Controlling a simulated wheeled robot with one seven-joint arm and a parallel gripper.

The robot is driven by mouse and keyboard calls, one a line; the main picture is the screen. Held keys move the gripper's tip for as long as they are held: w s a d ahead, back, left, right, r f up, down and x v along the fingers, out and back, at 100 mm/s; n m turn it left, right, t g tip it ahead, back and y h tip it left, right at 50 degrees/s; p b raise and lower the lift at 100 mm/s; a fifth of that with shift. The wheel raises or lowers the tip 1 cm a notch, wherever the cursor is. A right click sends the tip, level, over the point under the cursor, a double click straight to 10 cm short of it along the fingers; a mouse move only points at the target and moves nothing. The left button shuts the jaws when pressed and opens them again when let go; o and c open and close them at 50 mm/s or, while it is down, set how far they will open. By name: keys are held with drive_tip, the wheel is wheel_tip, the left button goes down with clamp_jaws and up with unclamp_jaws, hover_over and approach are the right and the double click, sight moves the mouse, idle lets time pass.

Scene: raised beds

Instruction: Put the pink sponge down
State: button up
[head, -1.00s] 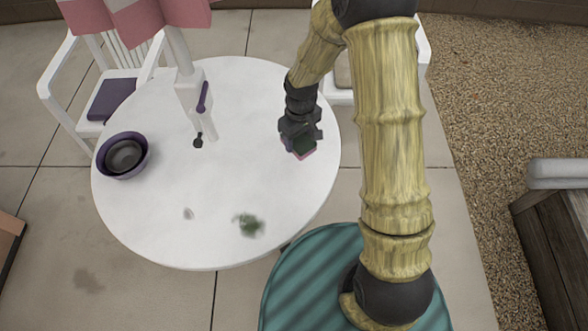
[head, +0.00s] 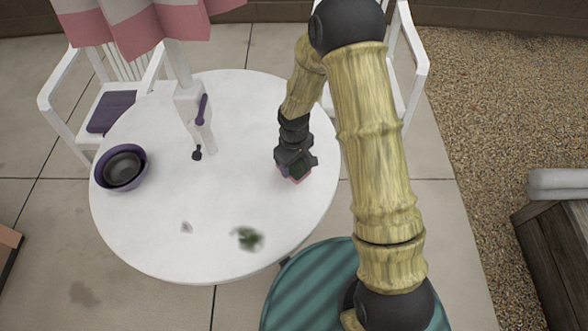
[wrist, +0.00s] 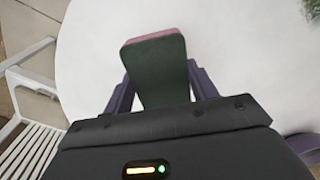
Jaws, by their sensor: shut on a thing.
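The pink sponge (head: 297,176) has a dark green face, which shows large in the wrist view (wrist: 158,70) with a pink edge at its far end. My gripper (head: 295,168) is shut on it, with one purple finger on each side of the sponge in the wrist view (wrist: 160,92). The sponge is over the right part of the round white table (head: 150,230). I cannot tell whether it touches the tabletop.
Nested bowls (head: 122,168), purple outside, stand at the table's left edge. A white parasol post (head: 190,100) rises from the table. A green stain (head: 247,238) and a small pale mark (head: 186,227) lie near the front. White chairs (head: 110,105) stand behind. The table's middle is clear.

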sight(294, 170)
drive_tip(key=shift+f, duration=1.85)
drive_tip(key=shift+f, duration=0.15)
drive_tip(key=o, duration=1)
wheel_tip(294, 170, up, 12)
drive_tip(key=shift+r, duration=0.15)
